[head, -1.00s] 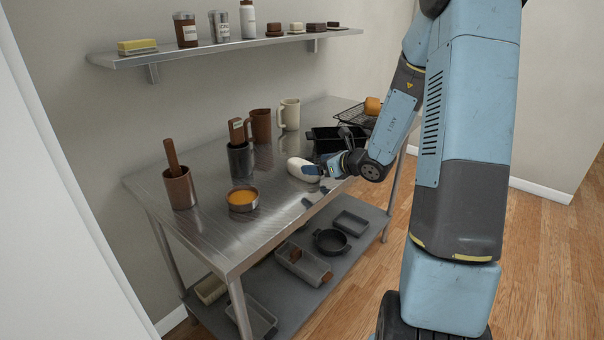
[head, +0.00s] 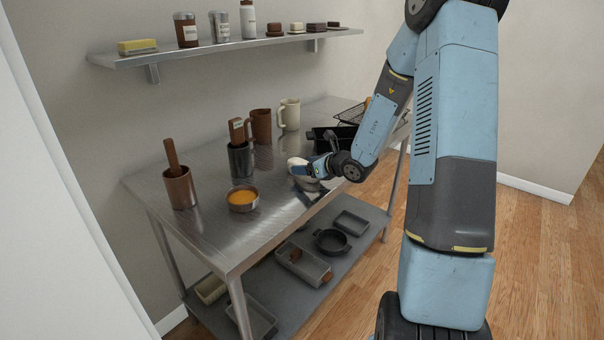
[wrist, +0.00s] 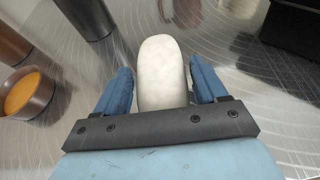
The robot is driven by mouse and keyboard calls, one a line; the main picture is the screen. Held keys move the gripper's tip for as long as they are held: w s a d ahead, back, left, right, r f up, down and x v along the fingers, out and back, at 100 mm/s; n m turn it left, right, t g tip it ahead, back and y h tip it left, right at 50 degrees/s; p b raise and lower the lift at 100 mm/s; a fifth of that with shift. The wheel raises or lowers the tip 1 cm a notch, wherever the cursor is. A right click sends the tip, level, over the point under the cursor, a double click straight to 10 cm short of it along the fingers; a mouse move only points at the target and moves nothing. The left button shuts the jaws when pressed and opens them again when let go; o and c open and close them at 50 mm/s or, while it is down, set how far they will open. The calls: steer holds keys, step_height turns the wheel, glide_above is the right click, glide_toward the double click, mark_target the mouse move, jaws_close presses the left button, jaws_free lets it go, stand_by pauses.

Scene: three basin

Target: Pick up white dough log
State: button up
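The white dough log (wrist: 162,70) lies on the steel table. In the wrist view it sits between my gripper's two blue fingers (wrist: 162,88), with a narrow gap on each side. Its near end is hidden behind the gripper's dark crossbar. In the head view, my gripper (head: 311,168) is low over the table at the log (head: 296,161), covering most of it. The fingers are open and straddle the log.
A bowl of orange contents (head: 243,199) stands to the left on the steel table (head: 215,225). A dark grey pot (head: 241,158) and brown and cream pitchers (head: 261,126) stand behind.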

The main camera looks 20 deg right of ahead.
steer(key=c, duration=0.8)
